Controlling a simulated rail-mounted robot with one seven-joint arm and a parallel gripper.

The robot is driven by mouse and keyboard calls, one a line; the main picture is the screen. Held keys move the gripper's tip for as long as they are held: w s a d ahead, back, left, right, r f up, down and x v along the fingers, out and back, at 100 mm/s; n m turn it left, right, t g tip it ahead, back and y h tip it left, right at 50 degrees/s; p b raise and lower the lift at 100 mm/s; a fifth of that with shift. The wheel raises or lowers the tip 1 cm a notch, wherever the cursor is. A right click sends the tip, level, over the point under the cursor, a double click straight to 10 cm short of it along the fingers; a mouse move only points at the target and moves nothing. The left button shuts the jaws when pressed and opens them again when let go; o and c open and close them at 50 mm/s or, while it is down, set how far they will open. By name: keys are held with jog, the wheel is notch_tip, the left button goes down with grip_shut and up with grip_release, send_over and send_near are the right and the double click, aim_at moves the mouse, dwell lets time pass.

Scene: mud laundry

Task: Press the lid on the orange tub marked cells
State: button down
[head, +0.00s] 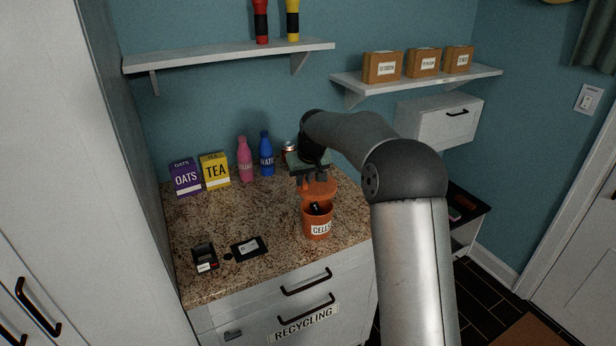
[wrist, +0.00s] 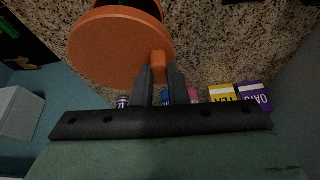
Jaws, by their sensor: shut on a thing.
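The orange tub (head: 317,229) marked CELLS stands on the granite counter, its mouth partly uncovered with dark contents showing. Its round orange lid (head: 320,188) is above and behind the mouth, apart from the front rim. In the wrist view the lid (wrist: 118,50) fills the upper left, and part of the tub shows behind it at the top. My gripper (head: 311,179) is at the lid's far side. In the wrist view my gripper's fingers (wrist: 160,75) are shut on the small tab at the lid's edge. Whether the lid is joined to the tub is hidden.
A black device (head: 205,257) and a dark card-like item (head: 249,248) lie left of the tub. An OATS box (head: 186,178), a TEA box (head: 215,171), a pink bottle (head: 245,160) and a blue bottle (head: 266,155) stand at the back. The counter between is clear.

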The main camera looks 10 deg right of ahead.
aim_at(306, 189)
jog(key=shift+f+b, duration=1.75)
jog(key=shift+f, duration=1.1)
jog(key=shift+f+b, duration=0.65)
jog(key=shift+f, duration=0.2)
jog(key=c, duration=0.9)
grip_release()
jog(key=shift+o, duration=0.2)
jog(key=shift+r+p, duration=2.7)
jog(key=shift+r, duration=1.35)
grip_shut()
